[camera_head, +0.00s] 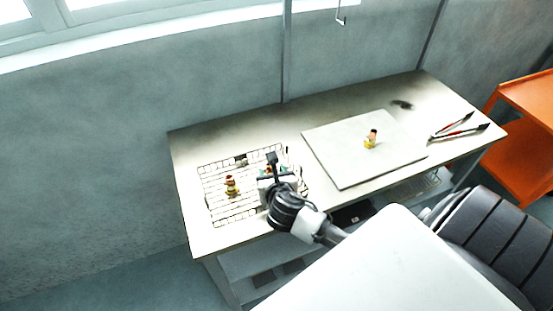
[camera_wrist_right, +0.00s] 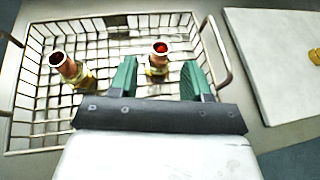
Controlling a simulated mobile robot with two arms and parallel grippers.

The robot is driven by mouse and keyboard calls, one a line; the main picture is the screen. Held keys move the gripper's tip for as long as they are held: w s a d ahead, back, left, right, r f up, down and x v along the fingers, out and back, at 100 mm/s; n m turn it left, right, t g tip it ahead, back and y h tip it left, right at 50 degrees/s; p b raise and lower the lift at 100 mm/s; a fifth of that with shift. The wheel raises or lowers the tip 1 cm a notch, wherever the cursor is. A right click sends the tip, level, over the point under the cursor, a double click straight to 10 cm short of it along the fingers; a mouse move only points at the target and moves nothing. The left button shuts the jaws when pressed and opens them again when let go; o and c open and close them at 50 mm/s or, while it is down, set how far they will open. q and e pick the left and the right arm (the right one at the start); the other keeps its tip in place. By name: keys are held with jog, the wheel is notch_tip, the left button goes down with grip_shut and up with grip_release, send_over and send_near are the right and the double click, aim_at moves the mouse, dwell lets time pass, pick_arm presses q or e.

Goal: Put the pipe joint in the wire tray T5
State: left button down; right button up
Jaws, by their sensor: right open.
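The wire tray (camera_head: 213,212) sits at the left end of the table; it also fills much of the right wrist view (camera_wrist_right: 30,95). No T5 label is readable. One pipe joint (camera_head: 231,185), copper with a brass lower part, stands in the tray; it shows at the left of the wrist view (camera_wrist_right: 68,68). My right gripper (camera_head: 271,171) is over the tray's right part. In the wrist view its green fingers (camera_wrist_right: 158,76) are open, with a second pipe joint (camera_wrist_right: 159,58) in the tray between or just beyond them; contact cannot be told. My left gripper is out of view.
A third pipe joint (camera_head: 371,139) stands on a pale board (camera_head: 335,165) right of the tray. Tongs or pliers with red and dark handles (camera_head: 457,130) lie at the table's right end. An orange cart (camera_head: 525,100) stands beyond. A wall runs behind the table.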

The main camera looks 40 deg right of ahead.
jog(key=v, duration=0.6)
jog(key=shift+s, duration=0.25)
jog(key=shift+a+r, duration=0.1)
